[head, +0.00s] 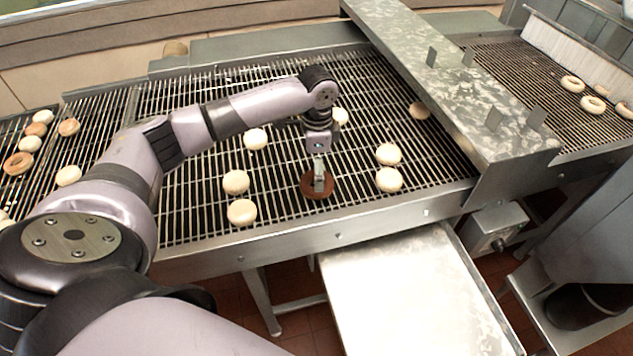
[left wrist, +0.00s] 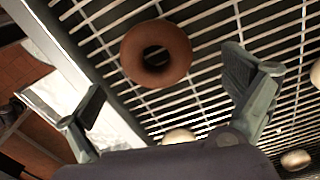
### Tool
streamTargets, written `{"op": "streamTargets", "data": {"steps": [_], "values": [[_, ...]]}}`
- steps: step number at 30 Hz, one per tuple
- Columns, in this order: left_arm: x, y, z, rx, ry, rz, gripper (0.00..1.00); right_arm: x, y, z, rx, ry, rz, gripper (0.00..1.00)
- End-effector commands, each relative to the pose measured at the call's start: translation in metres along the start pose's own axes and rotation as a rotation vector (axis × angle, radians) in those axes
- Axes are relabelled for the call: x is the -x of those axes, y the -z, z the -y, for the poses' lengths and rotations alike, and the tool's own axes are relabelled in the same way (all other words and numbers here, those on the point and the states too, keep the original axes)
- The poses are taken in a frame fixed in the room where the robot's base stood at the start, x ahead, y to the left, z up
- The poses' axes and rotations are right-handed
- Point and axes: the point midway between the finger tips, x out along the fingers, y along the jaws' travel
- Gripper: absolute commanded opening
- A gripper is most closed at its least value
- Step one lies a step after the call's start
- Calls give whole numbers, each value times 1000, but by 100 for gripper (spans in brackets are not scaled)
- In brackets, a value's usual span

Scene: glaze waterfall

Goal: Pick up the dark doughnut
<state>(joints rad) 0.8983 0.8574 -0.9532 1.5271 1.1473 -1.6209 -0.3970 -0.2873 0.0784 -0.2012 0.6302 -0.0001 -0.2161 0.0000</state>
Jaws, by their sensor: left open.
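The dark doughnut (head: 313,191) is a brown ring lying on the wire conveyor (head: 207,196) near its front rail. It shows whole in the left wrist view (left wrist: 156,53), with its hole facing the camera. My left gripper (head: 320,176) is over the dark doughnut in the head view and partly hides it. In the left wrist view the left gripper (left wrist: 165,92) has its two fingers wide apart, with nothing between the tips; the doughnut appears beyond them. My right gripper is not in view.
Pale doughnuts lie on the conveyor to the left (head: 236,181) and right (head: 388,179) of the dark one. A metal bridge (head: 450,85) crosses the conveyor at right. A bare metal tray (head: 410,290) stands in front, below the rail.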

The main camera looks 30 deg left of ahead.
Motion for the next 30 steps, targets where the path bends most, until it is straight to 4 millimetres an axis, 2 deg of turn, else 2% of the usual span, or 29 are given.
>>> {"op": "streamTargets", "data": {"steps": [4, 9, 17, 30], "values": [[-20, 1, -5, -1, -4, 4, 98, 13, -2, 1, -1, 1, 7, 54], [-42, 1, -5, -1, -1, 2, 98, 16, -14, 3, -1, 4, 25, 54], [-46, 1, -5, -1, 0, 2, 98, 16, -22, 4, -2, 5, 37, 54], [-46, 1, -5, -1, 0, 1, 70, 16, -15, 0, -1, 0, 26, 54]]}}
